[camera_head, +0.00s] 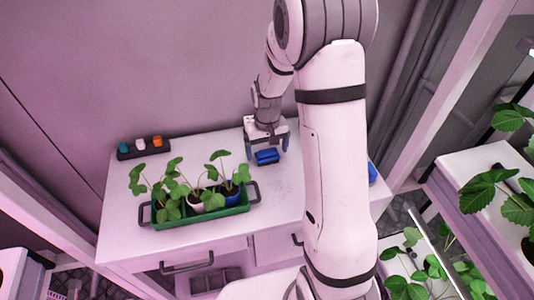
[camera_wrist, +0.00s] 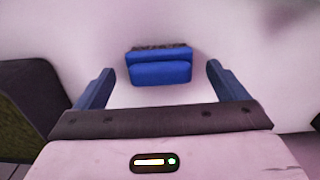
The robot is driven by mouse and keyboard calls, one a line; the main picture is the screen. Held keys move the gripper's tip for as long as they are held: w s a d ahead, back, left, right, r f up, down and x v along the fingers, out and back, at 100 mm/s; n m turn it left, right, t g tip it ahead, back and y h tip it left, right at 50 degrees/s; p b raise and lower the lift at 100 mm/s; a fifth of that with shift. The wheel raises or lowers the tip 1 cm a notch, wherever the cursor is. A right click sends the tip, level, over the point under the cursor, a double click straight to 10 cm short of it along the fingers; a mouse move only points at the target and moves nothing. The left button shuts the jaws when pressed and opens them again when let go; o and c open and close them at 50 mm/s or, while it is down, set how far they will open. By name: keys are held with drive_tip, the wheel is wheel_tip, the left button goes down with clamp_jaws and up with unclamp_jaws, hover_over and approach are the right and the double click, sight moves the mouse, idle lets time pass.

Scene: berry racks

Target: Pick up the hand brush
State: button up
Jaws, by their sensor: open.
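The hand brush (camera_head: 267,156) is a small blue block lying on the white table under my gripper. In the wrist view the brush (camera_wrist: 160,68) shows a blue body with a dark strip along its far edge. My gripper (camera_head: 268,143) is open above it. In the wrist view the two blue fingers of my gripper (camera_wrist: 158,88) stand apart to the left and right of the brush, with a gap on both sides. Neither finger touches it in that view. The exact height above the table is hard to tell.
A green tray (camera_head: 205,218) with several potted plants stands left of the brush on the white table (camera_head: 125,215). A dark holder (camera_head: 128,153) with small coloured items is at the back left. A blue object (camera_head: 372,172) is partly hidden behind my arm.

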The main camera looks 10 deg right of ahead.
sight(267, 151)
drive_tip(key=shift+f, duration=1.15)
drive_tip(key=shift+c, duration=0.5)
drive_tip(key=c, duration=1)
wheel_tip(267, 151, up, 10)
drive_tip(key=shift+r+b, duration=0.1)
drive_tip(key=shift+b, duration=0.7)
